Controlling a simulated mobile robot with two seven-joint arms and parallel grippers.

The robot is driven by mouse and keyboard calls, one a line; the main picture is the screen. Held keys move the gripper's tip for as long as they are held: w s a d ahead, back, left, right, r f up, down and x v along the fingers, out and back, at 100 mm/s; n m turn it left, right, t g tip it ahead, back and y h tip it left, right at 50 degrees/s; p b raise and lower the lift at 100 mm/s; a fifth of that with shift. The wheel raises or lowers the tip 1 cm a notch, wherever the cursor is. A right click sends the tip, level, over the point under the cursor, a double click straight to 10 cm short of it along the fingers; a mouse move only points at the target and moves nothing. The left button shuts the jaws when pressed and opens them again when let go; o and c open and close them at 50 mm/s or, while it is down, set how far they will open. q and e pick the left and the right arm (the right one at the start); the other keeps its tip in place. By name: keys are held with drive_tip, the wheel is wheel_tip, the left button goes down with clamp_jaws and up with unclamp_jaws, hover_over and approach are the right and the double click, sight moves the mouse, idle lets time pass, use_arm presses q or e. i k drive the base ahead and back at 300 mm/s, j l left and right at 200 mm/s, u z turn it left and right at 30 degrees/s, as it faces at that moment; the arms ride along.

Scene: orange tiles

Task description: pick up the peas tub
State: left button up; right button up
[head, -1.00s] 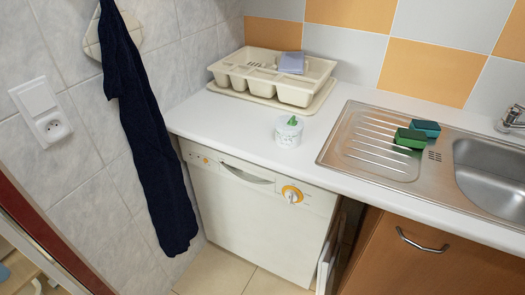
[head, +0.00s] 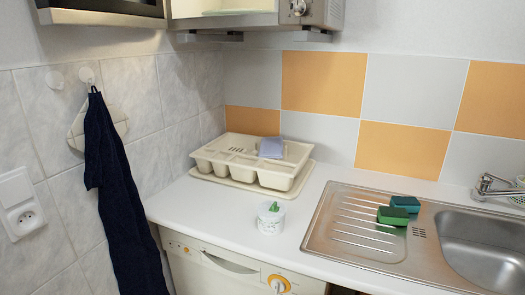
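The peas tub (head: 270,222) is a small white round tub with green on its top. It stands upright on the white counter (head: 192,221), near the front edge and in front of the cream dish rack. Nothing covers it. Neither of my grippers shows in the head view.
The cream dish rack (head: 224,171) with a purple cloth (head: 271,148) stands behind the tub. To the right is a steel sink (head: 346,222) with two green sponges (head: 393,216). A dark towel (head: 122,205) hangs at the left. Wall units overhang at the top.

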sight(270, 224)
drive_tip(key=i+j+z, duration=0.35)
drive_tip(key=j, duration=0.25)
drive_tip(key=i+j+z, duration=0.4)
drive_tip(key=j, duration=0.25)
drive_tip(key=k, duration=0.1)
